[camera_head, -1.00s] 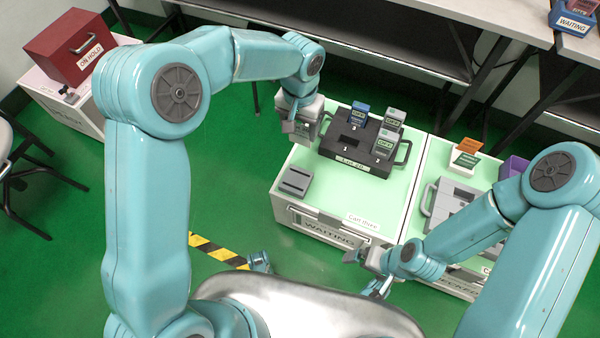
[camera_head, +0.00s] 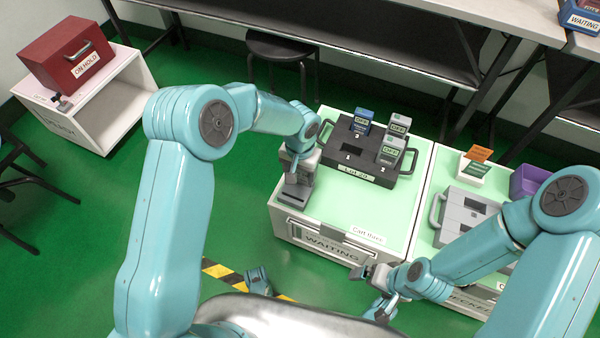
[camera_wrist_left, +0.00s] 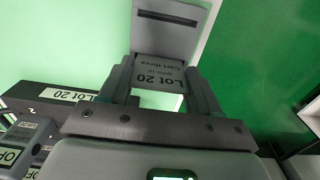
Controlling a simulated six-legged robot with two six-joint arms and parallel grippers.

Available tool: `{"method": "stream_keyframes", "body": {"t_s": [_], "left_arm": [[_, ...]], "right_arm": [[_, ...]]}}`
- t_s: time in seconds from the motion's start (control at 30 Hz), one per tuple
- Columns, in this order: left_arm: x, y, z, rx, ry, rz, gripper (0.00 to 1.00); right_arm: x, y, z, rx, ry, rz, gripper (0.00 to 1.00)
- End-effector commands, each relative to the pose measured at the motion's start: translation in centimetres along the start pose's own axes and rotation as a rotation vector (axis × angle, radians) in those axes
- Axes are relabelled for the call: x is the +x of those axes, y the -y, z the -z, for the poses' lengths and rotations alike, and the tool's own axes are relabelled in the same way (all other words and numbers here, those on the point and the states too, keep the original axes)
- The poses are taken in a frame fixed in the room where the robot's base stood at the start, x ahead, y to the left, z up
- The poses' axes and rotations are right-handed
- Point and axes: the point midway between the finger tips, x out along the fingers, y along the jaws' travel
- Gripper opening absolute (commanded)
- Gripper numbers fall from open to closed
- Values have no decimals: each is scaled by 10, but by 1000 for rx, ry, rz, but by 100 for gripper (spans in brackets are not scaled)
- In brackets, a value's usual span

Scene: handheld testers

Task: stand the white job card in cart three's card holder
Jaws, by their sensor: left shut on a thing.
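My left gripper (camera_head: 295,176) is over the front left corner of cart three. The left wrist view shows its two fingers shut on the job card (camera_wrist_left: 160,79), which looks grey in shadow and reads "Lot 20" and "Cart three". The card holder (camera_head: 293,196) is a grey block with a slot on the cart's pale green top (camera_head: 335,218). The holder also shows just beyond the card in the left wrist view (camera_wrist_left: 165,38). I cannot tell whether the card touches it. My right gripper (camera_head: 372,277) is low in front of the carts; its opening is unclear.
A dark tray (camera_head: 340,166) labelled Lot 20 holds several handheld testers behind the holder. Another cart stands to the right with a grey tray (camera_head: 466,212) and a purple bin (camera_head: 528,180). A red ON HOLD box (camera_head: 65,55) stands far left.

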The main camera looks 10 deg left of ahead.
Motion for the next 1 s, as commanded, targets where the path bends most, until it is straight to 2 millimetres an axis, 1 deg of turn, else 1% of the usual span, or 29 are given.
{"method": "stream_keyframes", "body": {"t_s": [0.1,0.23,0.27,0.3,0.33,0.57,0.67,0.77,1.0], "left_arm": [[-2,0,0,0,-1,0,35],[3,0,0,0,-1,0,35],[2,0,0,0,-1,0,66],[1,0,0,0,-1,0,79],[1,0,0,0,-1,0,88],[1,0,0,0,-1,0,88],[-3,0,0,0,-1,0,88],[-15,0,1,-1,-4,0,88],[-72,0,1,0,-4,0,88]], "right_arm": [[-1,0,0,0,0,0,100],[2,-1,0,1,-1,0,100],[2,-1,1,1,-2,0,100],[1,-1,0,1,-1,0,100],[1,-1,0,1,-1,0,100],[1,-1,0,1,-1,0,100],[-2,1,0,0,0,0,100],[-6,3,-1,-3,2,0,100],[-24,12,-6,-15,15,2,100]]}}
